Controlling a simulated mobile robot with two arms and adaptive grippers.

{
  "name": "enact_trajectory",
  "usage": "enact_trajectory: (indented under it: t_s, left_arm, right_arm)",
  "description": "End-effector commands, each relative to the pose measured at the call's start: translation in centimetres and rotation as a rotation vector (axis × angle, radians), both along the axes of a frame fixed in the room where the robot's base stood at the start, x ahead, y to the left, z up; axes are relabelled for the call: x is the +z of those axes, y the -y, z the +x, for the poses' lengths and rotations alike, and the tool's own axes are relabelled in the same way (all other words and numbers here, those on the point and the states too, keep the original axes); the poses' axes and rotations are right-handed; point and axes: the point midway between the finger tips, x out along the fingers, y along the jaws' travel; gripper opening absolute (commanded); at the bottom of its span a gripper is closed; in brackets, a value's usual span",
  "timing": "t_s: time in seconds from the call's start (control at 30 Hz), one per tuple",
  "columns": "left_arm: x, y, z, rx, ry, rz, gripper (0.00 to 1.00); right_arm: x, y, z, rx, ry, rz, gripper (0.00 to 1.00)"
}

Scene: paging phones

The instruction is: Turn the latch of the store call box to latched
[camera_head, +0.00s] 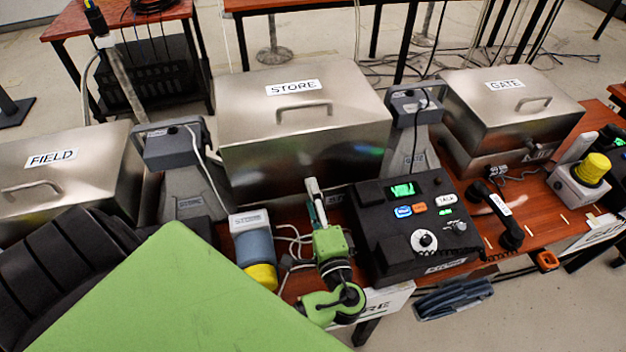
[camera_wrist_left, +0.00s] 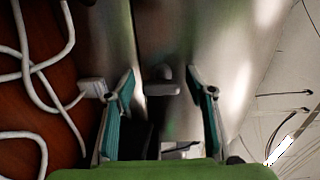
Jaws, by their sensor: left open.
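The store call box (camera_head: 255,105) is a steel box with a STORE label and a lid handle, standing in the middle of the head view. Its lid looks shut. My left gripper (camera_head: 314,188) is at the front face of this box, pointing at it. In the left wrist view my left gripper (camera_wrist_left: 160,72) is open, with its two teal-lined fingers apart. A small grey latch (camera_wrist_left: 163,87) shows between the fingers, with a gap on each side. It looks crosswise, but its exact angle is hard to tell. In the head view my gripper hides the latch.
A black phone console (camera_head: 385,245) stands close right of my left gripper. A grey-blue cylinder with a yellow band (camera_head: 255,250) and white cables stand close left. The FIELD box (camera_head: 90,150) is left, the GATE box (camera_head: 500,115) right.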

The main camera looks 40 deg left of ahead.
Motion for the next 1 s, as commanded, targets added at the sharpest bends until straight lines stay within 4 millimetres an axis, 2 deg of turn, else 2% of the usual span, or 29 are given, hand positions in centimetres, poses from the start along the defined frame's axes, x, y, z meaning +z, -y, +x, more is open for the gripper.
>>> enact_trajectory:
  t_s: [0.23,0.5,0.7,1.0]
  left_arm:
    - [-0.1,1.3,-1.0,-0.001,-0.002,-0.002,0.5]
    - [-0.1,5.6,-4.8,0.0,-0.002,-0.004,0.5]
    - [-0.1,8.1,-7.0,0.0,-0.003,-0.002,0.5]
    - [0.0,9.1,-7.8,0.0,0.0,0.0,0.5]
  right_arm:
    - [0.0,0.1,0.1,0.0,0.001,-0.001,0.4]
    - [0.0,0.0,0.0,-0.001,0.0,0.0,0.4]
    - [0.0,-0.1,0.0,-0.001,0.0,0.001,0.4]
    - [0.0,-0.1,0.0,-0.001,0.0,0.001,0.4]
